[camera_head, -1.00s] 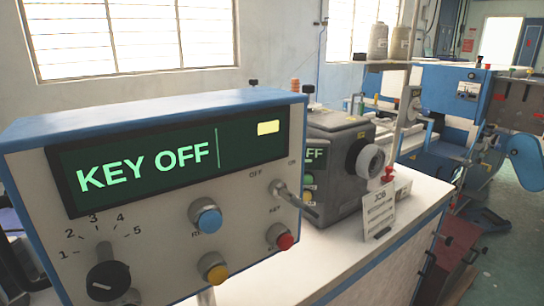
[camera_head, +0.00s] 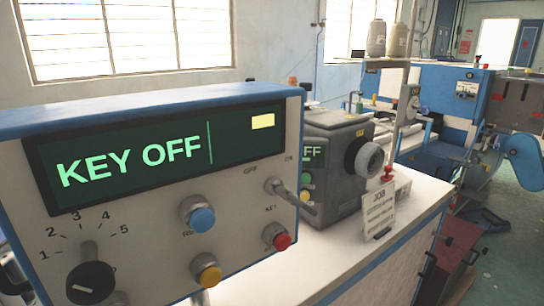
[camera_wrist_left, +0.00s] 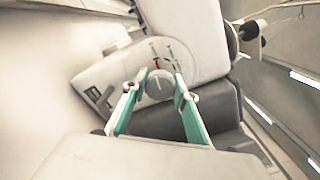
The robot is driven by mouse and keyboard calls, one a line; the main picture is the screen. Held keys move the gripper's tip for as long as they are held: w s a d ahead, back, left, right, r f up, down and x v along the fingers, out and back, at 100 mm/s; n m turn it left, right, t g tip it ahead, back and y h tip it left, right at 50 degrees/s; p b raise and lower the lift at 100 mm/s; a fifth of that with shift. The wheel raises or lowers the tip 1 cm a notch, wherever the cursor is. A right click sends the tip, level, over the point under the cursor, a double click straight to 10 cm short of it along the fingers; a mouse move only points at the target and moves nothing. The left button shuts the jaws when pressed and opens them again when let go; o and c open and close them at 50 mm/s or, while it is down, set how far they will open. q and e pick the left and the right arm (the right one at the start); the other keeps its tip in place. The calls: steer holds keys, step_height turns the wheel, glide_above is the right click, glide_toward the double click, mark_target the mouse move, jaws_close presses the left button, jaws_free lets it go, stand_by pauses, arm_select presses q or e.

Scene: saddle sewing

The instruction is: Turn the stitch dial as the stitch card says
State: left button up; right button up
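In the left wrist view a round grey dial (camera_wrist_left: 160,86) with tick marks and a red mark above it sits on a pale machine body. My left gripper (camera_wrist_left: 156,84) has its two teal fingers apart, one tip on each side of this dial; I cannot tell whether they touch it. In the head view a white card headed JOB (camera_head: 380,211) stands upright on the bench; its smaller lines are unreadable. A black knob (camera_head: 91,283) with a scale from 1 to 5 is on the control box. My right gripper is not in view.
The control box (camera_head: 150,101) fills the left foreground; its screen (camera_head: 160,155) reads KEY OFF. It carries a key switch (camera_head: 290,196) and blue, yellow and red buttons. A grey machine (camera_head: 333,165) stands behind it on the white bench (camera_head: 335,245). Blue machinery (camera_head: 450,105) stands farther back.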

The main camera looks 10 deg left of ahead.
arm_select(q)
steer(key=shift+m, duration=0.4)
steer(key=m, duration=0.3)
steer(key=shift+f, duration=0.1)
steer(key=shift+m+b, duration=0.45)
steer(key=shift+m, duration=0.95)
steer(key=o, duration=1.1)
step_height(320, 180, up, 10)
steer(key=shift+r, duration=0.1)
